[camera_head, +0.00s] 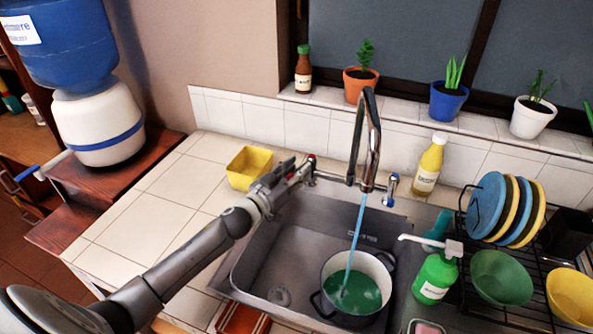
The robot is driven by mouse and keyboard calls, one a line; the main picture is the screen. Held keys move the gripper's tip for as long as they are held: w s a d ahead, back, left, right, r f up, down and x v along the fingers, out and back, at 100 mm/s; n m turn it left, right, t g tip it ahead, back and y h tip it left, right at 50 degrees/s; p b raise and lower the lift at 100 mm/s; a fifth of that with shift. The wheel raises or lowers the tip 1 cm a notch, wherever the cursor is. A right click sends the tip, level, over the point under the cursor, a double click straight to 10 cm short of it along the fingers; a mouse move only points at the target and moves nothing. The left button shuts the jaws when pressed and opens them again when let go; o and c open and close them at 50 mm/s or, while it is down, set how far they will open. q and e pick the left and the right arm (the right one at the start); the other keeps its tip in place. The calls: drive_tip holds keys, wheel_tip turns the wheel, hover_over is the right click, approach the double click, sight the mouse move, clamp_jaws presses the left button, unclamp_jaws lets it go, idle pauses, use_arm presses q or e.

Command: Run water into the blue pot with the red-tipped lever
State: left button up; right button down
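The pot (379,270) stands in the sink under the tap. It has a pale inside, a dark outer wall and side handles. A blue stream of water (355,237) runs from the spout of the chrome tap (372,138) into it, and green-blue liquid covers its bottom. The red-tipped lever (311,159) is at the left of the tap base, partly hidden by my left gripper. My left gripper (300,169) is right at this lever; whether its fingers touch or close on it is unclear. A blue-tipped lever (392,182) is at the right of the tap. My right gripper is out of view.
A yellow container (250,166) stands on the tiled counter behind my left arm. The counter at left (150,215) is clear.

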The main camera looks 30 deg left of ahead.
use_arm(q)
drive_tip(key=shift+s, duration=0.1)
drive_tip(key=s+a, duration=0.2)
drive_tip(key=s, duration=0.9)
drive_tip(key=shift+s, duration=0.35)
idle(6.4)
